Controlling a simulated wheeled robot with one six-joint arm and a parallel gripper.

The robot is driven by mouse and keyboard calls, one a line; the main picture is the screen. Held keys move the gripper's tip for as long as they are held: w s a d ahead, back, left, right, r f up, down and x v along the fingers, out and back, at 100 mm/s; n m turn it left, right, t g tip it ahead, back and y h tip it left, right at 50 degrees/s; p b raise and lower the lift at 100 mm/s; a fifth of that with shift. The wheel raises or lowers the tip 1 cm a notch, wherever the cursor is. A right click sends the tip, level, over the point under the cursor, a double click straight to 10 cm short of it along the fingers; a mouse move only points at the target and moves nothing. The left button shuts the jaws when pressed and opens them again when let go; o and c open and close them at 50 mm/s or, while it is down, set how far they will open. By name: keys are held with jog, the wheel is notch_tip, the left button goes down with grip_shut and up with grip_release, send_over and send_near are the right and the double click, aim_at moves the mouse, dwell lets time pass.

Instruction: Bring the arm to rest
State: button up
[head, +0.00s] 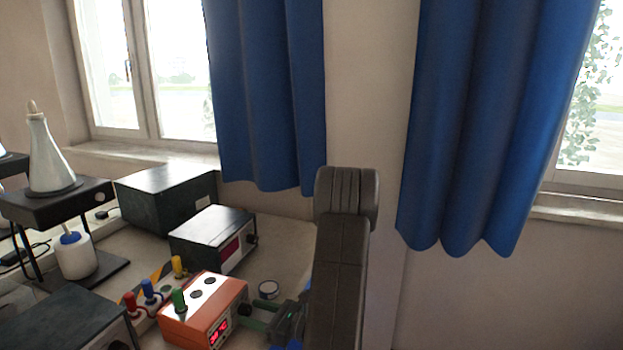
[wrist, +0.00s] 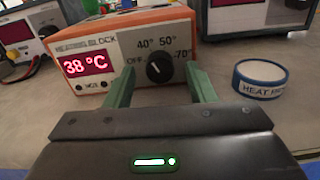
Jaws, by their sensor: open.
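My gripper (wrist: 161,82) is open in the wrist view, its two green fingers apart and pointing at the front of an orange heating block (wrist: 108,38). The block's black knob (wrist: 160,68) shows between the fingertips; contact is not visible. The knob's scale reads OFF, 40°, 50° and 70°, and the red display reads 38 °C. In the head view, my dark arm (head: 340,260) stands upright at centre. My gripper is partly hidden behind it, low beside the orange block (head: 197,311).
A round blue-and-white labelled tin (wrist: 261,78) sits right of the block. Behind stand a black-topped meter (head: 205,228), a dark box (head: 165,195) and a stand with a conical flask (head: 48,160). Colored plugs (head: 150,288) crowd the block's left. Blue curtains (head: 268,90) hang behind the bench.

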jog(key=n+b, duration=0.2)
jog(key=n, duration=0.1)
jog(key=shift+f, duration=0.2)
jog(key=v, duration=0.9)
jog(key=shift+d+r, duration=0.25)
jog(key=shift+s+r, duration=0.1)
jog(key=shift+s, duration=0.05)
